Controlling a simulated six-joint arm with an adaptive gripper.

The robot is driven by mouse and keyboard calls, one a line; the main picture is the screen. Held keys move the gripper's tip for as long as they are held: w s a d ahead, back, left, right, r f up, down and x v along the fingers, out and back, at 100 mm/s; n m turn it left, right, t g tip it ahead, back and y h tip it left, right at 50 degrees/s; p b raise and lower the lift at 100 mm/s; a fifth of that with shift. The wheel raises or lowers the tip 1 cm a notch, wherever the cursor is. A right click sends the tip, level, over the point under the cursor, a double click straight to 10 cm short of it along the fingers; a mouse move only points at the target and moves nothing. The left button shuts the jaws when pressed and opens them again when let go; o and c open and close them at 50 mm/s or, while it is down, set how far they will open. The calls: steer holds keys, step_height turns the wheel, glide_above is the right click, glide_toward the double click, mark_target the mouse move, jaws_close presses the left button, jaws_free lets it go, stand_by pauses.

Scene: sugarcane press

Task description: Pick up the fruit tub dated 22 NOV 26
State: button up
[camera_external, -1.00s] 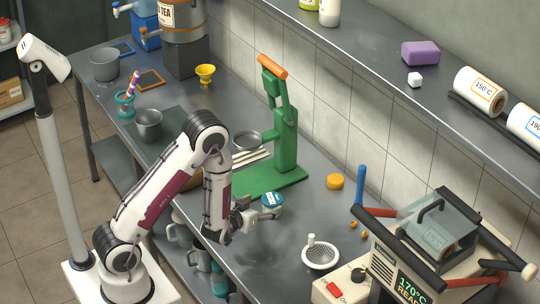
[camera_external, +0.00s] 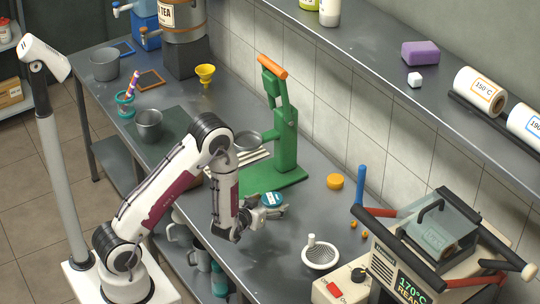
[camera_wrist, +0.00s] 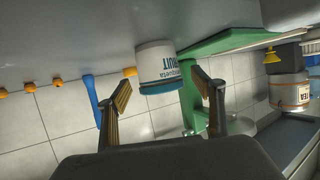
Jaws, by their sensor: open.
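A small white fruit tub with a teal lid (camera_external: 272,198) stands on the steel counter by the front right of the green press. My gripper (camera_external: 274,211) is open and low over the counter, partly covering the tub in the external view. In the wrist view its two fingers (camera_wrist: 165,92) are spread wide, with the tub beyond and between them, apart from both.
The green press (camera_external: 285,150) rises behind the tub. A white strainer (camera_external: 320,255) and an orange round item (camera_external: 335,181) lie to the right. Counter between tub and strainer is clear.

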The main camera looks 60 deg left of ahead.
mark_target(270, 201)
steer(key=shift+w+a+f, duration=0.15)
steer(key=shift+w, duration=0.1)
stand_by(0.3)
steer(key=c, duration=1.3)
steer(key=shift+r, duration=0.25)
steer(key=shift+r, duration=4.8)
